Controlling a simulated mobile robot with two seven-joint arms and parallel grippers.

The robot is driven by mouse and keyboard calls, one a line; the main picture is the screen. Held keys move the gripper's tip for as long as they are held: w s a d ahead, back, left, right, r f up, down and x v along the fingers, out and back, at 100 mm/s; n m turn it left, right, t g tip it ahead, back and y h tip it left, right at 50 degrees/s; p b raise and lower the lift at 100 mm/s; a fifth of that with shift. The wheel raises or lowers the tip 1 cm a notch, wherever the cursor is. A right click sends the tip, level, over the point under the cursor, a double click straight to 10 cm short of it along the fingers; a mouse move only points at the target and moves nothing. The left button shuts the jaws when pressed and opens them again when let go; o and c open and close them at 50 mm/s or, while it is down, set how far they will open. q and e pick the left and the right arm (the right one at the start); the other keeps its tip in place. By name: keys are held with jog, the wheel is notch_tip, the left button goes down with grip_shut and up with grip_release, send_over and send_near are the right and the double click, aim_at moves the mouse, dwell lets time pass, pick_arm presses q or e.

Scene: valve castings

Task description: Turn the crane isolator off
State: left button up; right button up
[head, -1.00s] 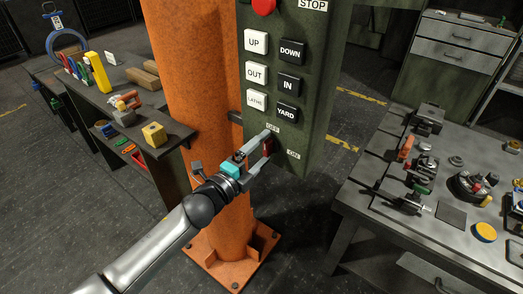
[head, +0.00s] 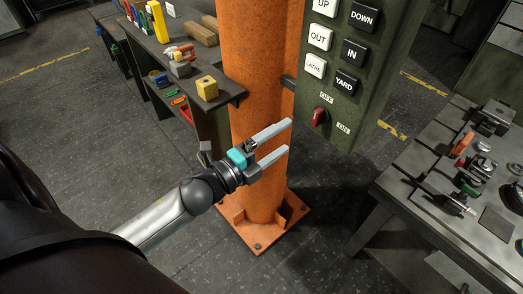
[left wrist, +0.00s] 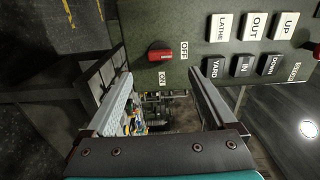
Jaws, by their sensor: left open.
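The crane isolator is a red rotary knob (head: 319,117) low on the green pendant panel (head: 375,60). An OFF label sits above it and an ON label to its lower right. In the left wrist view the knob (left wrist: 160,53) has its long handle lying in line with the OFF label (left wrist: 184,50), not the ON label (left wrist: 162,79). My left gripper (head: 288,137) is open and empty, left of and a little below the knob, apart from it. Its two fingers (left wrist: 163,80) show in the wrist view with nothing between them. My right gripper is not in view.
An orange column (head: 258,70) on a bolted base stands behind my left gripper. A shelf with a yellow block (head: 207,88) is at left. A workbench with valve parts (head: 470,185) is at right. Push buttons (head: 316,66) sit above the knob.

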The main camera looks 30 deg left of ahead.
pick_arm(q)
jog(key=shift+v, duration=2.5)
jog(key=shift+f, duration=0.1)
jog(key=s+a+f+n+g+y+b, duration=0.15)
jog(key=f+n, duration=0.25)
jog(key=f, duration=0.6)
jog(key=s+a+f+n+g+y, duration=0.2)
jog(key=s+f+n+g, duration=0.15)
jog(key=f, duration=0.75)
jog(key=s+a+f+n+g+y+b, duration=0.15)
jog(key=f+n, duration=0.25)
jog(key=f, duration=0.6)
jog(key=s+d+f+n+g+b, duration=0.1)
jog(key=s+d+f+n+g, duration=0.2)
jog(key=s+f, duration=0.7)
jog(key=s+d+f+n+g+y+b, duration=0.1)
jog(key=s+d+f+n+g, duration=0.2)
jog(key=s+f, duration=0.7)
jog(key=s+n+g, duration=0.2)
jog(key=s+g, duration=0.1)
jog(key=s, duration=0.3)
jog(key=shift+d+f, duration=0.15)
jog(key=shift+f, duration=0.1)
jog(key=shift+g, duration=0.25)
